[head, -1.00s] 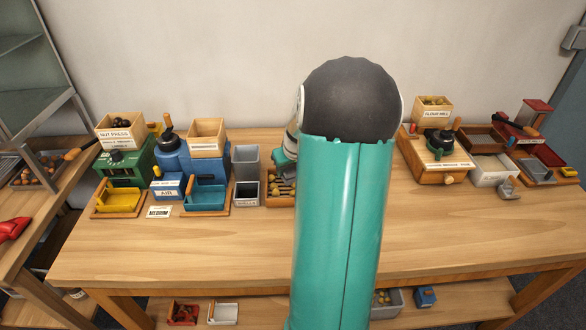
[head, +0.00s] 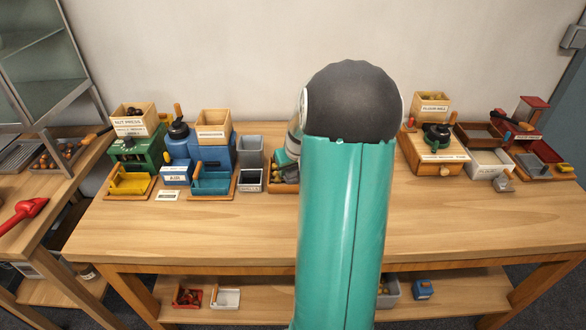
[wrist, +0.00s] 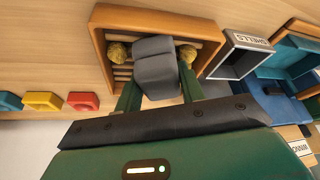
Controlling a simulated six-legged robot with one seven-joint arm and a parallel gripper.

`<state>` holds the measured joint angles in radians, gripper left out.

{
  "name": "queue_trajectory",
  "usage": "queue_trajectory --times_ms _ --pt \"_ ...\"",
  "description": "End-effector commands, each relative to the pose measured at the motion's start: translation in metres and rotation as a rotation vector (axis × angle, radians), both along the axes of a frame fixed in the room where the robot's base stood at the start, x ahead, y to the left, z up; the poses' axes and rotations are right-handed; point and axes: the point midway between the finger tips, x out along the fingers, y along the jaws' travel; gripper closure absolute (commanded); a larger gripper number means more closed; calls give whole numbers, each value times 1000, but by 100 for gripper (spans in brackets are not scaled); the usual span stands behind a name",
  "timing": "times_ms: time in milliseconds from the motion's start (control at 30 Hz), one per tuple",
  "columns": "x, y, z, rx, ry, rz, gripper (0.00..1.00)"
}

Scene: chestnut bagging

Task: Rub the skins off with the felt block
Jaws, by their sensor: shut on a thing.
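The grey felt block (wrist: 157,68) is between the two green fingers of my gripper (wrist: 158,84), which is shut on it. The block is over the wooden ridged tray (wrist: 112,18) in the wrist view. Two yellowish chestnuts show, one left of the block (wrist: 118,52) and one right of it (wrist: 187,54). Whether the block touches the ridges or any chestnut under it, I cannot tell. In the head view my arm hides most of the tray and gripper.
A box labelled SHELLS (wrist: 233,58) stands right beside the tray in the wrist view. Red (wrist: 83,101), yellow (wrist: 43,101) and blue (wrist: 10,102) pieces lie to the left. A green nut press (head: 136,150) and blue machine (head: 200,155) stand left. The front of the table is clear.

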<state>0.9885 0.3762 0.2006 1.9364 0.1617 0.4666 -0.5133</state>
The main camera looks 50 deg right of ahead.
Motion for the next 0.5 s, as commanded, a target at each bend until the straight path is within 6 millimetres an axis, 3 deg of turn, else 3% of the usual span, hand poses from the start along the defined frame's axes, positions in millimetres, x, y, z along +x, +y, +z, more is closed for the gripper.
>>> queue_trajectory --times_ms 500 --pt "24 20 0 6 11 1 100"
